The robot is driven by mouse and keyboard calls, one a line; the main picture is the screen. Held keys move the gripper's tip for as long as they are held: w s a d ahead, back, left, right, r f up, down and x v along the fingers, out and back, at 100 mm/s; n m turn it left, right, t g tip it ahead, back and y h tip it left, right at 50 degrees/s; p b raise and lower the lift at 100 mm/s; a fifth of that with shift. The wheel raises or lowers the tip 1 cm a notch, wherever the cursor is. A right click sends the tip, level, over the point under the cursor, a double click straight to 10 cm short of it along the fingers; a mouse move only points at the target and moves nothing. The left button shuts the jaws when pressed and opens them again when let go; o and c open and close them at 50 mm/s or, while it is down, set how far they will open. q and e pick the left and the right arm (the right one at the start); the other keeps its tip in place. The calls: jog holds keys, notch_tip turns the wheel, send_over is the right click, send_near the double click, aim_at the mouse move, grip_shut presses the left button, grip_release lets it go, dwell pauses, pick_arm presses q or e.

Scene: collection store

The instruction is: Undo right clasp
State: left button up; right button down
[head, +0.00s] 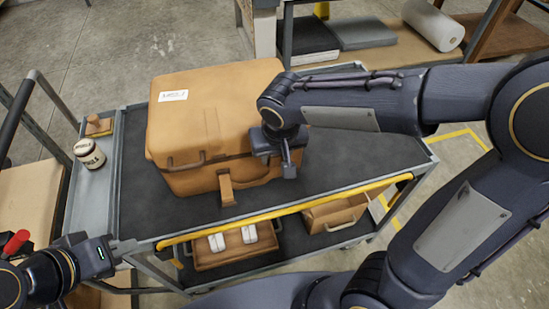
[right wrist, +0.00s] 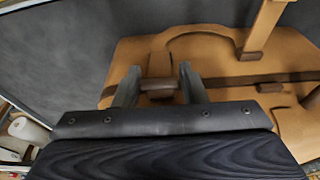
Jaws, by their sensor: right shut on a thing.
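A tan case (head: 215,120) with a white label stands on the dark top of a cart, its lid down. A clasp (head: 187,162) shows at the left of its front, and a tan strap piece (head: 226,190) sticks out at the middle. My right gripper (head: 289,170) is at the front right of the case and hides the right clasp in the head view. In the right wrist view its two fingers are shut on the brown right clasp (right wrist: 158,85). My left gripper (head: 118,250) is at the cart's near left corner, away from the case; its fingers are unclear.
A labelled jar (head: 89,153) and a small tan block (head: 98,125) are on the cart's left side. A yellow rail (head: 290,207) runs along the near edge. Tan boxes (head: 335,213) lie on the lower shelf. The cart top right of the case is clear.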

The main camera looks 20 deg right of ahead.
jog(key=s+f+t+b, duration=0.1)
jog(key=t+b, duration=0.3)
jog(key=b, duration=0.9)
jog(key=s+f+t+b, duration=0.2)
jog(key=t+b, duration=0.3)
jog(key=b, duration=0.9)
jog(key=s+f+t+b, duration=0.2)
jog(key=f+t+b, duration=0.1)
jog(key=b, duration=1.1)
jog(key=shift+s+f+t, duration=0.1)
jog(key=shift+s+t, duration=0.05)
jog(key=shift+t, duration=0.65)
jog(key=shift+t+b, duration=0.4)
jog(key=shift+b, duration=0.5)
jog(key=c, duration=0.9)
grip_release()
jog(key=s, duration=0.2)
jog(key=s+p, duration=0.1)
jog(key=s, duration=0.2)
jog(key=s+p, duration=0.1)
jog(key=s, duration=0.2)
jog(key=shift+r, duration=0.4)
